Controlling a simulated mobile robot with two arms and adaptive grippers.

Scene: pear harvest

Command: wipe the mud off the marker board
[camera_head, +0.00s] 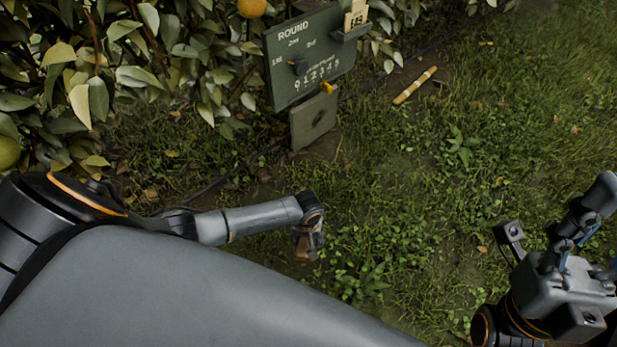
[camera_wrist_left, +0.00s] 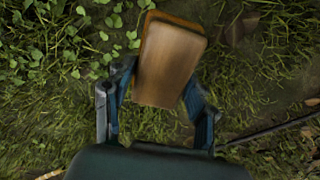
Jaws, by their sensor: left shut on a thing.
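The dark green marker board (camera_head: 318,29) stands upright at the foot of the bushes in the head view, with "ROUND" and a row of digits on it. A dark lump (camera_head: 298,66) and a yellow piece (camera_head: 328,87) show on its face. A smaller panel (camera_head: 301,131) below has a dark smudge at its middle. My left gripper (camera_head: 308,243) is shut on a brown wooden block, low over the grass and apart from the board. The block (camera_wrist_left: 168,62) shows between its fingers in the left wrist view. My right gripper (camera_head: 572,255) is at the right; its fingertips are unclear.
A small holder with cream cards (camera_head: 356,17) is at the board's top right. A yellowish stick (camera_head: 414,85) lies on the ground right of the board. Leafy branches with an orange fruit (camera_head: 251,8) crowd the left. Open grass (camera_head: 450,190) lies in the middle and right.

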